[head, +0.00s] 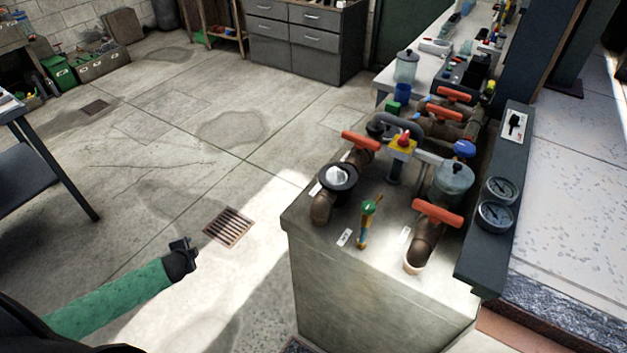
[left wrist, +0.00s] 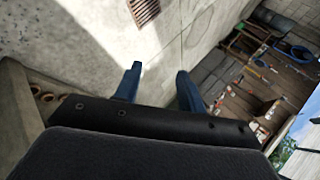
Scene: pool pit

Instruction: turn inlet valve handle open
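Several pipe valves with orange-red handles stand on the metal cabinet (head: 345,275). One orange-red handle (head: 438,213) is at the front right on a brown elbow pipe (head: 424,245). Another handle (head: 361,141) is at the left, and two more handles (head: 454,94) (head: 445,112) are farther back. I cannot tell which is the inlet valve; the small tags are unreadable. My left gripper (head: 190,252) is over the floor, left of the cabinet and apart from it. In the left wrist view its two blue fingers (left wrist: 157,82) are spread and empty. My right gripper is not in view.
Two gauges (head: 495,215) are on the dark panel at right. A red button on a yellow box (head: 402,146) stands amid the pipes. The floor around a drain grate (head: 228,227) is clear. A table (head: 35,150) stands left.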

